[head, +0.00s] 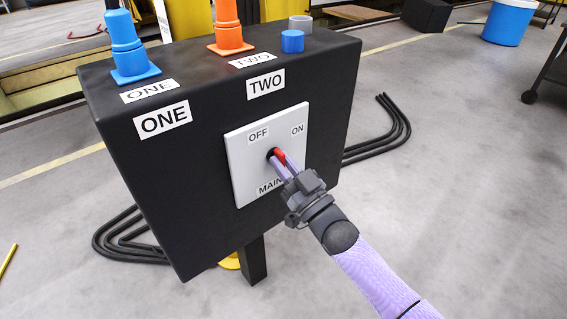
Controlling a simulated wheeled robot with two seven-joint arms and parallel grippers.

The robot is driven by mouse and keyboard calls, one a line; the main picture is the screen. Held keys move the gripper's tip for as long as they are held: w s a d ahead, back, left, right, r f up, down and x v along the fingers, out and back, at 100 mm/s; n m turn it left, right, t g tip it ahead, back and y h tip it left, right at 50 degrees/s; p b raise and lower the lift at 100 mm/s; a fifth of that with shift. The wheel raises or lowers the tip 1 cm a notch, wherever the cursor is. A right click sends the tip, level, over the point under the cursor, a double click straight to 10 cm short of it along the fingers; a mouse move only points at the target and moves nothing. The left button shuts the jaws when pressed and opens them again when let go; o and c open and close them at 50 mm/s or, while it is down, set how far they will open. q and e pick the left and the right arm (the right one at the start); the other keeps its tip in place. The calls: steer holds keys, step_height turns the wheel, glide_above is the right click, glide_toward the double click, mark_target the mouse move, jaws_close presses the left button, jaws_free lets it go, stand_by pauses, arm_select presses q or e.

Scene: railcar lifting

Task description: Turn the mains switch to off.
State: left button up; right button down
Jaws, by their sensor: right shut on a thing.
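The mains switch is a red handle (279,155) on a white square plate (243,171) on the front of a black control box (180,190). The plate carries the labels OFF, ON and MAIN, the last partly covered by my gripper. My right gripper (279,163) comes in from the lower right and its fingers are shut on the red handle. The fingers hide part of the handle, so its exact angle is hard to tell; its visible red part lies below and between OFF and ON. My left gripper is not in view.
On top of the box stand a blue plug (127,45) by label ONE, an orange plug (229,28) by label TWO, a blue cap (292,41) and a grey ring (300,22). Black cables (385,135) lie on the floor. A blue bucket (509,22) stands far right.

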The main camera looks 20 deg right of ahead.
steer(key=c, duration=0.7)
jaws_free()
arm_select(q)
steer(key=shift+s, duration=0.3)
arm_select(e)
steer(key=shift+o, duration=0.2)
arm_select(q)
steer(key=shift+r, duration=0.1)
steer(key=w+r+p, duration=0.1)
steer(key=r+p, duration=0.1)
steer(key=p, duration=0.1)
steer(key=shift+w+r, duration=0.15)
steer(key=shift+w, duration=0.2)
arm_select(e)
steer(key=v, duration=1)
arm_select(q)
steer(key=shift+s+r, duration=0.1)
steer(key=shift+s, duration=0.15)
arm_select(e)
steer(key=shift+f, duration=0.1)
